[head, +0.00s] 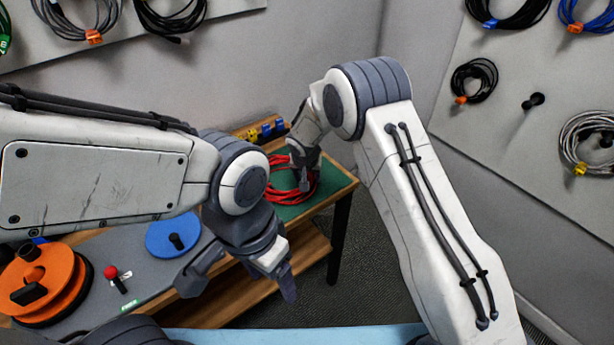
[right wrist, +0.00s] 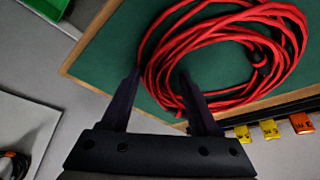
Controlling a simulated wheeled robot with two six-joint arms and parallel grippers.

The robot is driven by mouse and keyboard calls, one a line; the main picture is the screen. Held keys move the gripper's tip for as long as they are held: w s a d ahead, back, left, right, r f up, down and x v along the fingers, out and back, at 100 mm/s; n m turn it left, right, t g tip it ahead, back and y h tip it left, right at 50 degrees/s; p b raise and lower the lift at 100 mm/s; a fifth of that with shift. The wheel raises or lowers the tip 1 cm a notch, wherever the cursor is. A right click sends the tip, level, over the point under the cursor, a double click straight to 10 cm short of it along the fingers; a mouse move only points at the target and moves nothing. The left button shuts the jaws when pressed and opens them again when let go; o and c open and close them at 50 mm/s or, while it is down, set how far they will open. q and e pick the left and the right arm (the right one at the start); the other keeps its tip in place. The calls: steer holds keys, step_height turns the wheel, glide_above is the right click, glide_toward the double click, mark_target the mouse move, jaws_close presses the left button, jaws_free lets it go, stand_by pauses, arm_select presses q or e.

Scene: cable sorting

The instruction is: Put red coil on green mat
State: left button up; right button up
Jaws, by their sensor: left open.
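The red coil (head: 278,190) lies on the green mat (head: 318,198) on the wooden-edged bench in the head view. In the right wrist view, the red coil (right wrist: 222,30) shows large as loose loops over the green mat (right wrist: 108,55). My right gripper (head: 304,184) reaches down over the coil. In the right wrist view its two fingers (right wrist: 160,75) stand apart, with red strands between them; I cannot tell if they touch. My left gripper (head: 285,292) is open and empty, lower, in front of the bench, away from the coil.
Yellow and blue tags (head: 266,132) line the mat's back edge. Coils hang on the wall panels. The bench ends right of the mat.

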steer(key=shift+r, duration=0.1)
steer(key=d+b+v, duration=0.1)
steer(key=v, duration=1)
steer(key=s+a+r+n+g, duration=0.15)
steer(key=s+r, duration=0.25)
steer(key=s, duration=0.5)
steer(key=s+r+n, duration=0.3)
steer(key=s, duration=0.5)
steer(key=s+d+n+g, duration=0.1)
steer(key=s+d+n, duration=0.1)
steer(key=s, duration=0.7)
steer(key=s+d+r+n+g+y, duration=0.1)
steer(key=s+d+n+g, duration=0.1)
steer(key=s, duration=0.8)
steer(key=shift+n+y, duration=0.3)
steer(key=shift+n, duration=0.05)
steer(key=shift+s+r, duration=0.1)
steer(key=shift+s, duration=0.05)
step_height(320, 180, up, 4)
steer(key=p, duration=0.4)
steer(key=shift+r, duration=0.15)
